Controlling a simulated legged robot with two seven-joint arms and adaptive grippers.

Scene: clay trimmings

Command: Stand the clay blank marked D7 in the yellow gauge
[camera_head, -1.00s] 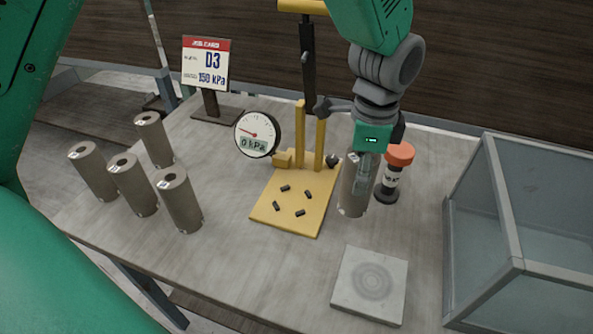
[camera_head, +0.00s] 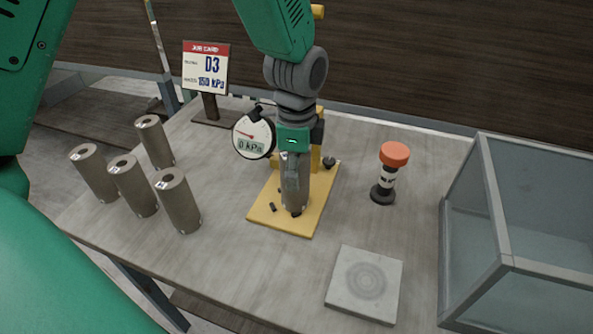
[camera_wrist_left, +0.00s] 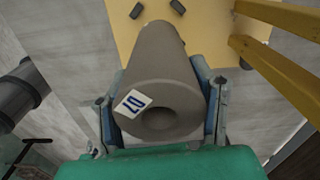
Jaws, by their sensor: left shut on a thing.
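My left gripper (camera_head: 294,170) is shut around a grey-brown hollow clay blank (camera_head: 293,196), which it holds roughly upright over the yellow gauge (camera_head: 264,219). In the left wrist view the blank (camera_wrist_left: 158,72) sits between both fingers, its tag (camera_wrist_left: 132,104) upside down and seeming to read D7. Its far end is over the yellow plate (camera_wrist_left: 204,30), among short black pegs (camera_wrist_left: 178,7). I cannot tell whether it touches the plate. The gripper and blank hide most pegs and part of the yellow posts in the head view. My right gripper is not in view.
Several similar blanks (camera_head: 179,203) stand at left. The dial (camera_head: 254,136) reads 0 kPa. An orange-topped post (camera_head: 391,158), a square grey slab (camera_head: 340,294) and a glass-walled box (camera_head: 482,218) are at right.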

